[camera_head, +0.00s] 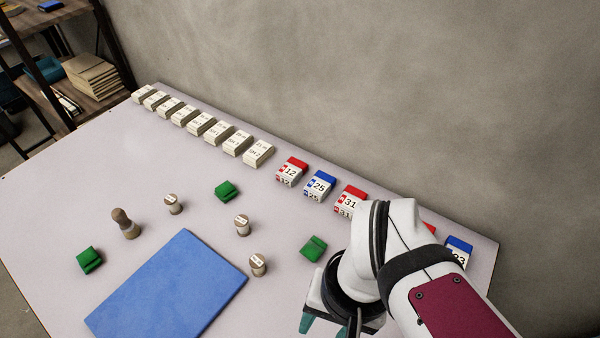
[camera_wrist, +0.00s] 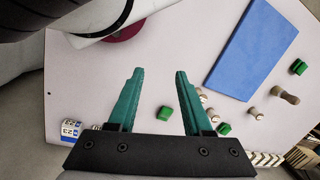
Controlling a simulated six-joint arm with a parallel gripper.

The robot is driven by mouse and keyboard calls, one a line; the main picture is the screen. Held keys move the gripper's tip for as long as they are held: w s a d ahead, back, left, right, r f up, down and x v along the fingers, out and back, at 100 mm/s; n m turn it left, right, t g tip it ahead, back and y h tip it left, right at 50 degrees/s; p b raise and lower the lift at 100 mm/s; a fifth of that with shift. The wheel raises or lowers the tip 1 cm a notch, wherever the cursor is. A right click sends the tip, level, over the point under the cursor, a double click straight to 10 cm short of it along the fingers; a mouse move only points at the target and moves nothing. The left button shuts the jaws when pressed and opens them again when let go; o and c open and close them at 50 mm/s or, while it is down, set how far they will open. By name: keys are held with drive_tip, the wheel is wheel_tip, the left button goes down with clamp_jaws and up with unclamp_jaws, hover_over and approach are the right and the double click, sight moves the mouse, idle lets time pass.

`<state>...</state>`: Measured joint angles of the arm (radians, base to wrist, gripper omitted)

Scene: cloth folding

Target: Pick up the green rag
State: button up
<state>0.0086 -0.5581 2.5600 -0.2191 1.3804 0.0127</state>
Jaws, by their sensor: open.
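Three small green pieces lie apart on the table; I cannot tell whether they are folded cloth or blocks. One green piece (camera_head: 314,248) is right of the blue sheet, also seen in the wrist view (camera_wrist: 165,112). A second green piece (camera_head: 227,190) is farther back, also in the wrist view (camera_wrist: 223,129). The third green piece (camera_head: 88,260) is at the left, also in the wrist view (camera_wrist: 298,67). No larger green rag shows. My gripper (camera_wrist: 159,73) is open and empty, its teal fingers apart above the table. In the head view my arm hides part of it.
A flat blue sheet (camera_head: 168,288) lies at the table's front. White blocks (camera_head: 201,124) and numbered red and blue blocks (camera_head: 320,186) line the back edge by the wall.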

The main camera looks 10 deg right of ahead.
drive_tip(key=shift+o, duration=0.3)
drive_tip(key=o, duration=0.7)
drive_tip(key=shift+o, duration=0.2)
drive_tip(key=n+h, duration=0.2)
drive_tip(key=n, duration=1.2)
hover_over(316, 244)
wheel_tip(316, 244, down, 5)
wheel_tip(316, 244, down, 16)
